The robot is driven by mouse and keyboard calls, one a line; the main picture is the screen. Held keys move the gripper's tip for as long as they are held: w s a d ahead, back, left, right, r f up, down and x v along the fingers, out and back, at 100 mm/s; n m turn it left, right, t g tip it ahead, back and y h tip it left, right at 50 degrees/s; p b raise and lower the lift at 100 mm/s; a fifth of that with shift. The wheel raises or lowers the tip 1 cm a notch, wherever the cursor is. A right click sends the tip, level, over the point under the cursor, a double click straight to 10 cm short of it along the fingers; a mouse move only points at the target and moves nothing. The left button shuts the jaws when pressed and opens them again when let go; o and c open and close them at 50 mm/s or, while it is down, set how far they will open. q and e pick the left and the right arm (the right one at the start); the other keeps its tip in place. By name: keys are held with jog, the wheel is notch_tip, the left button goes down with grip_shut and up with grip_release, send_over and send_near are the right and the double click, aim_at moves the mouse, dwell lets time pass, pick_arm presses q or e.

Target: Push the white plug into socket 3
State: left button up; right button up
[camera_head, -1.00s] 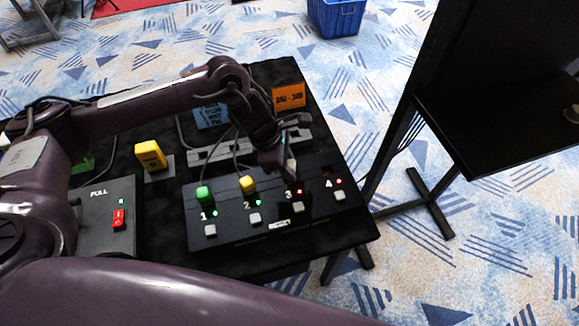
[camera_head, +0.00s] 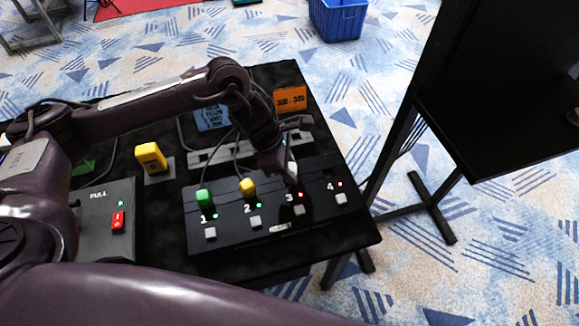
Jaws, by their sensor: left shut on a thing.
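The black socket panel (camera_head: 270,238) lies on the black table with numbers 1 to 4. A green plug (camera_head: 203,197) stands in socket 1 and a yellow plug (camera_head: 247,187) in socket 2, each with a green light beside it. Sockets 3 and 4 show red lights. My left gripper (camera_head: 287,172) reaches down over socket 3, shut on the white plug (camera_head: 292,169). Only part of the plug shows; whether it touches the socket is hidden. My right gripper is not in view.
A grey strip (camera_head: 210,155) lies behind the panel, with cables near it. A grey box with a red switch (camera_head: 118,221) sits at left. A black stand (camera_head: 432,205) is at right.

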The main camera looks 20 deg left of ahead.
pick_arm(q)
jog(key=shift+b, duration=0.6)
dwell(0.9)
jog(key=shift+f+b, duration=1.5)
jog(key=shift+b, duration=0.2)
jog(key=o, duration=1)
jog(key=shift+r, duration=0.1)
jog(key=shift+o, duration=0.7)
jog(key=o, duration=0.5)
jog(key=shift+c, duration=0.2)
jog(key=shift+r, duration=0.1)
jog(key=shift+r+p, duration=2.05)
jog(key=shift+r, duration=1.35)
